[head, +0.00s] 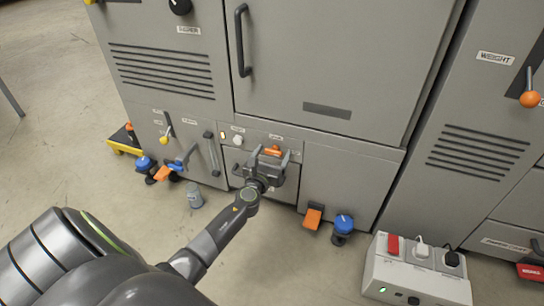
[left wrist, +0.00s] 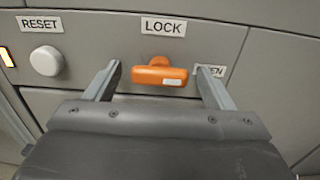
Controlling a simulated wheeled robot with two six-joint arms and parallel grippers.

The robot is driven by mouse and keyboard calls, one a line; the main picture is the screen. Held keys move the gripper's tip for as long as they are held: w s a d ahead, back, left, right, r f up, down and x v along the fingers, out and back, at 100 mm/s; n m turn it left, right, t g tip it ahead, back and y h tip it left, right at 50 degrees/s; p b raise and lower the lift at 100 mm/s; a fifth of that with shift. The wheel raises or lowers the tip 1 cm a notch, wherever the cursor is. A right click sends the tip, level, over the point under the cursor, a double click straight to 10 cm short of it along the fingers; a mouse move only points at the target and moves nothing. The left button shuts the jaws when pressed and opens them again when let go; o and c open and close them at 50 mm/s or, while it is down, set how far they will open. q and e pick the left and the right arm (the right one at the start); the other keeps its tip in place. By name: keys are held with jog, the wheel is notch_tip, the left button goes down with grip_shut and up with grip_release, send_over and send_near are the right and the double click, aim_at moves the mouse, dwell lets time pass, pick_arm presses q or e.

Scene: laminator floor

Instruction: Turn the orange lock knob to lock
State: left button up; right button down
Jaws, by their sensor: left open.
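The orange lock knob (left wrist: 159,73) sits on the grey panel under the LOCK label (left wrist: 163,26), its bar lying roughly level. An OPEN label (left wrist: 211,70) is at its right, partly hidden by a finger. My left gripper (left wrist: 158,84) is open, one finger on each side of the knob, with a visible gap to both. In the head view the left gripper (head: 270,160) is in front of the panel and the orange knob (head: 273,151) shows between its fingers. My right gripper is not in view.
A white RESET button (left wrist: 46,61) and a lit indicator (left wrist: 6,57) are left of the knob. A vertical handle (head: 212,153) is farther left.

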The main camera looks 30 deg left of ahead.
pick_arm(q)
jog(key=c, duration=1)
